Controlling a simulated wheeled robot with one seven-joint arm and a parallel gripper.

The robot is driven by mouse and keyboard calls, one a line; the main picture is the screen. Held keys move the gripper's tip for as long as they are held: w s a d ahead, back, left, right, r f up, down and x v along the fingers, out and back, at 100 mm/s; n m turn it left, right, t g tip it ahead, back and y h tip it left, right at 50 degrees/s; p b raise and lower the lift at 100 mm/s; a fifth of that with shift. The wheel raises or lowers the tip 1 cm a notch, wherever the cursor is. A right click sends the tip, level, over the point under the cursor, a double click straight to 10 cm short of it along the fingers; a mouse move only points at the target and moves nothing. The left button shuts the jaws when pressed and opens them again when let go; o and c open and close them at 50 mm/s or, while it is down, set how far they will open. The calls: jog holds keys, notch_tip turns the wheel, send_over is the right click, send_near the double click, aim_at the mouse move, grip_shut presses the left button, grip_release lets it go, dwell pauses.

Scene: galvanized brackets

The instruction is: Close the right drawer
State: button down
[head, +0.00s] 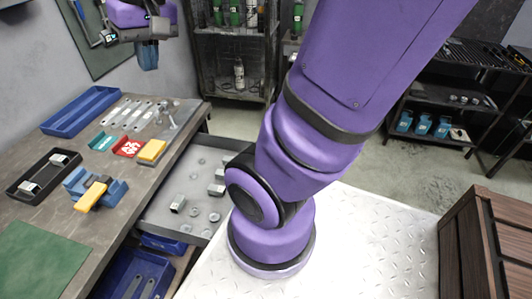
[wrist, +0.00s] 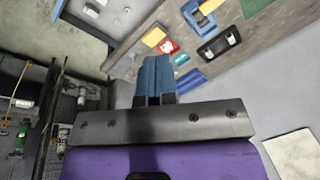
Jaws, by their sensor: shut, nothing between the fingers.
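The right drawer (head: 203,156) is a grey tray pulled out from under the workbench (head: 96,219). Several galvanized brackets and small round metal parts lie in it. My arm hides part of its right side. It also shows at the top left of the wrist view (wrist: 118,32). My gripper (head: 148,62) is at the top left of the head view, held up beyond the bench and apart from the drawer. Its blue fingers (wrist: 156,66) are together with nothing between them.
On the bench are a blue tray (head: 82,108), a black tray (head: 28,187), a blue vise (head: 84,184), a yellow block (head: 151,151) and a green mat (head: 38,260). Blue bins sit below. A metal shelf (head: 240,90) stands behind, a wooden crate (head: 485,245) at right.

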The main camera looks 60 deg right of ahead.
jog(key=w+d+f+m+t+y, duration=0.1)
jog(key=d+f+m+y, duration=0.45)
jog(key=d+f, duration=0.75)
jog(key=w+d+f+m+t+y, duration=0.1)
jog(key=d+f+m+y, duration=0.2)
jog(key=d+f+m, duration=0.95)
jog(key=s+d+f+m+t, duration=0.3)
jog(key=s+d+f+t, duration=0.4)
jog(key=s+d+f, duration=0.45)
jog(key=s+d+f+m+t+h, duration=0.2)
jog(key=s+f+m+t+h, duration=0.65)
jog(key=f, duration=0.75)
jog(key=w+a+g+y, duration=0.2)
jog(key=w+a, duration=0.1)
jog(key=w, duration=0.8)
jog(key=shift+r, duration=0.25)
jog(key=shift+w+a, duration=0.1)
jog(key=shift+w, duration=0.05)
send_near(204, 148)
jog(key=w+r, duration=0.1)
jog(key=w, duration=0.1)
jog(key=w+a+r, duration=0.1)
jog(key=w, duration=0.2)
jog(key=w+r, duration=0.2)
jog(key=w, duration=0.1)
jog(key=shift+w+a, duration=0.2)
jog(key=shift+a, duration=0.15)
jog(key=shift+w+a+r, duration=0.1)
jog(key=shift+w+r, duration=0.1)
jog(key=shift+w, duration=0.45)
